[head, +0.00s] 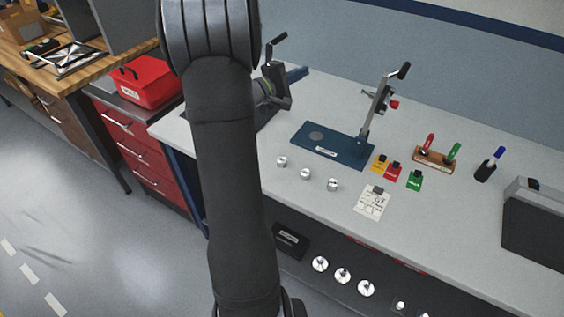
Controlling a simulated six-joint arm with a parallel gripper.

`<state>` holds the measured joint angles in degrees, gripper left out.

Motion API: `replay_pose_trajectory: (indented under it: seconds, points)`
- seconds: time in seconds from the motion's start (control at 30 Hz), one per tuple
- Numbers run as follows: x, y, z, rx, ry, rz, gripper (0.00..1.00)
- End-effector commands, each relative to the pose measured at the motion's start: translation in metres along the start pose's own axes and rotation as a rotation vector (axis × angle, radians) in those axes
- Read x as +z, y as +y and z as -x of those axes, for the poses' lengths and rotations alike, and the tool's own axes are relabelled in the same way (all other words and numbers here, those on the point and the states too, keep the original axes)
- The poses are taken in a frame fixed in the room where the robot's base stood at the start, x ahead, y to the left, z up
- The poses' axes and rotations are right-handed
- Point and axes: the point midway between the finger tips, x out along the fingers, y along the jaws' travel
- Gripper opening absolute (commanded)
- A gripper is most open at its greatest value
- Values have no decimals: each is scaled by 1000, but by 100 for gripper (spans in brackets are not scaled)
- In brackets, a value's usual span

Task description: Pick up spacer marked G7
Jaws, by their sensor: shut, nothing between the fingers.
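Three small silvery round parts stand in a slanting row on the light grey bench: a left one (281,161), a middle one (305,174) and a right one (333,184). Several larger, bright round parts (343,275) sit lower down, on a dark surface in front of the bench top. I cannot read any marking on these parts, so I cannot tell which is the spacer marked G7. My dark arm crosses the view from top to bottom, left of the row. My gripper is not in view.
A lever press on a blue base (346,152) stands behind the row. Coloured tagged blocks (393,170), a white card (373,201), a wooden rack (434,160) and a pen holder (485,171) lie to the right. A dark lever device (279,88) is partly hidden by my arm.

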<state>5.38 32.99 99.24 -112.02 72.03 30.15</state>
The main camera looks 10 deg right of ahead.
Motion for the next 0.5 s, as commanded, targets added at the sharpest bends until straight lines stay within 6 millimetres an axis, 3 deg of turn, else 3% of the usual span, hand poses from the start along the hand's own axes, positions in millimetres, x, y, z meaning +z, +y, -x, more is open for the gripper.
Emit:
replay_pose_trajectory:
  seconds: [0.13, 0.4, 0.5]
  points:
    - [0, 0, 0, 0, 0, 0, 2]
    - [0, 0, 0, 0, 0, 0, 52]
    - [0, 0, 0, 0, 0, 0, 52]
